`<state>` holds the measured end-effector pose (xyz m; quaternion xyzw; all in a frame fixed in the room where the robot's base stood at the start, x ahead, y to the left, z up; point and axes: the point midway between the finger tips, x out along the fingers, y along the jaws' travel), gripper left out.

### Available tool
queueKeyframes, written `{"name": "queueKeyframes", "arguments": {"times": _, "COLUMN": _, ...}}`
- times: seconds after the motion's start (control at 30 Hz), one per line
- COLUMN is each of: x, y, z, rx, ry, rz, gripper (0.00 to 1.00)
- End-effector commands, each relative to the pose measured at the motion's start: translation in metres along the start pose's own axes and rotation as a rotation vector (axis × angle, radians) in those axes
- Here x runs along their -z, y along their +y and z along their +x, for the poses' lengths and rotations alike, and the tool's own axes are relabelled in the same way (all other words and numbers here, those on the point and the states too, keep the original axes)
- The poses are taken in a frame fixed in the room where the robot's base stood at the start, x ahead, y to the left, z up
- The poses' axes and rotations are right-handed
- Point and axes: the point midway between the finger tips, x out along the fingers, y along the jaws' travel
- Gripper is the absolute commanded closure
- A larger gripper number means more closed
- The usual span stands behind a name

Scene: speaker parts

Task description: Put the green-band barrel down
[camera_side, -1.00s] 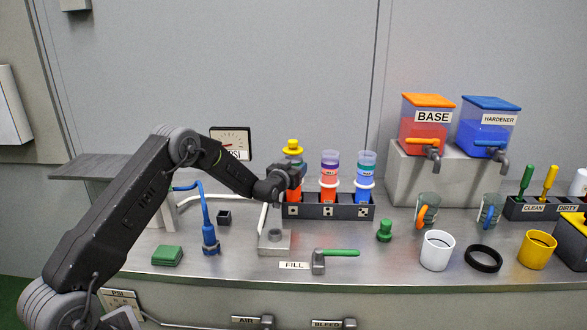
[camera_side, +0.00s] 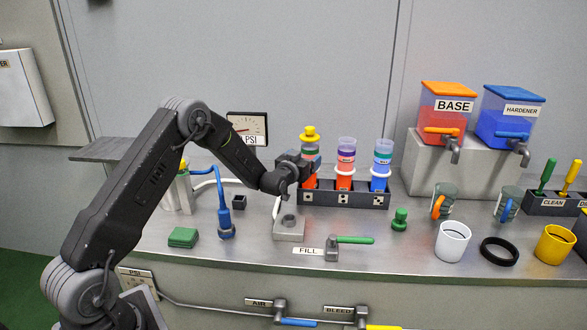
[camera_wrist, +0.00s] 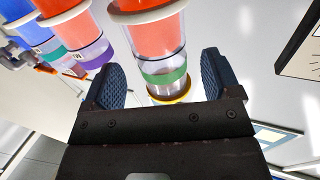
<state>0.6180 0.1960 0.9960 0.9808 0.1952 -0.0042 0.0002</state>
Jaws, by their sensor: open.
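The green-band barrel (camera_side: 310,152) has red contents and a yellow cap on top. It stands upright in the left slot of the black rack (camera_side: 346,200). In the wrist view the barrel (camera_wrist: 155,40), with its green band, lies between the two dark fingers. My gripper (camera_wrist: 162,86) is open, with a gap showing on both sides of the barrel. In the side view my gripper (camera_side: 301,168) is at the barrel's middle and hides part of it.
A purple-band red barrel (camera_side: 345,165) and a blue barrel (camera_side: 381,165) stand in the rack to the right. A pressure gauge (camera_side: 248,127) is behind left. A grey block with a round socket (camera_side: 289,228) and a green-handled lever (camera_side: 350,241) are in front.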

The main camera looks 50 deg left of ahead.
Motion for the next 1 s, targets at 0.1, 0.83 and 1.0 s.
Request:
{"name": "queueKeyframes", "arguments": {"times": 0.1, "x": 0.001, "y": 0.000, "z": -0.024, "rx": -0.001, "ry": -0.001, "rz": 0.000, "gripper": 0.17}}
{"name": "queueKeyframes", "arguments": {"times": 0.83, "x": 0.064, "y": 0.043, "z": -0.115, "rx": -0.086, "ry": -0.193, "rz": 0.006, "gripper": 0.17}}
{"name": "queueKeyframes", "arguments": {"times": 1.0, "x": 0.103, "y": 0.072, "z": -0.179, "rx": -0.161, "ry": -0.398, "rz": 0.029, "gripper": 0.17}}
